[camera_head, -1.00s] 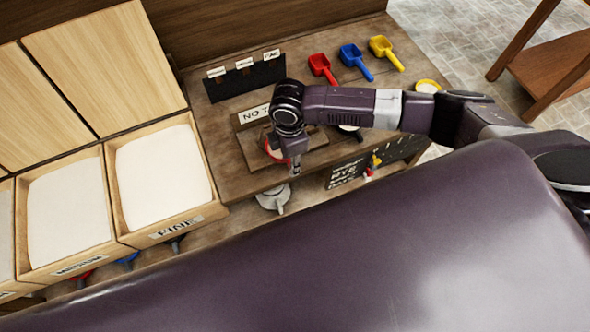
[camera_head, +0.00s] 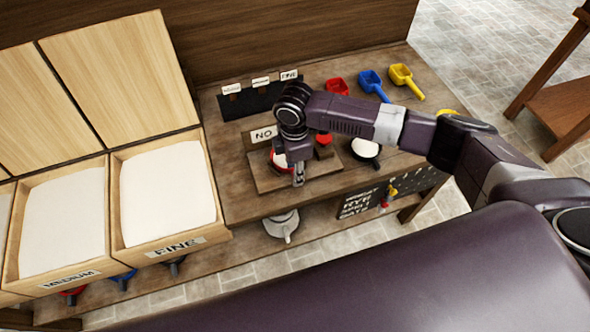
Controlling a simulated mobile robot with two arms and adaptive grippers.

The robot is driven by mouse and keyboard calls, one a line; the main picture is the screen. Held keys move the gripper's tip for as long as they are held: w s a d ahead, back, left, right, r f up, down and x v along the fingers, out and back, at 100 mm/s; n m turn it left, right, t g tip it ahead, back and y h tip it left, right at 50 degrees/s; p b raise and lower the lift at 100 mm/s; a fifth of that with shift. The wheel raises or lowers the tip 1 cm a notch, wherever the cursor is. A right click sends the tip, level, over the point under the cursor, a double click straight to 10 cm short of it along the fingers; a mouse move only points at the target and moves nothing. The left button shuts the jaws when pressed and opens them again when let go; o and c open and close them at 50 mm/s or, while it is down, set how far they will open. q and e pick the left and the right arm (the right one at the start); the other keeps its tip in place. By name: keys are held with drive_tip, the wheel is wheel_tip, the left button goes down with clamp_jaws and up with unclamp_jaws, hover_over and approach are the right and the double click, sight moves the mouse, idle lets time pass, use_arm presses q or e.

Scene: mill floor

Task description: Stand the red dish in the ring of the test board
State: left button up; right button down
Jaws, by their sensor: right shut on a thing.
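The red dish (camera_head: 281,159), with a pale filling, shows partly behind my right gripper (camera_head: 298,178). My right gripper points down, shut on the dish at its near right side. The dish is over the wooden test board (camera_head: 264,184) on the bench. The ring is hidden by the dish and gripper, so I cannot tell whether the dish touches the board or is inside the ring. A sign reading "NO" (camera_head: 264,134), partly covered by my wrist, stands behind the board. My left gripper is not in view.
A small red object (camera_head: 323,141) stands right of my wrist. A dark-rimmed pan of white stuff (camera_head: 365,149) is farther right. Red (camera_head: 337,86), blue (camera_head: 373,84) and yellow (camera_head: 405,80) scoops lie at the back. The FINE flour bin (camera_head: 168,190) flanks the bench's left.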

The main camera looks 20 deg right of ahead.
idle(0.4)
drive_tip(key=c, duration=1.4)
unclamp_jaws()
drive_tip(key=shift+o, duration=0.2)
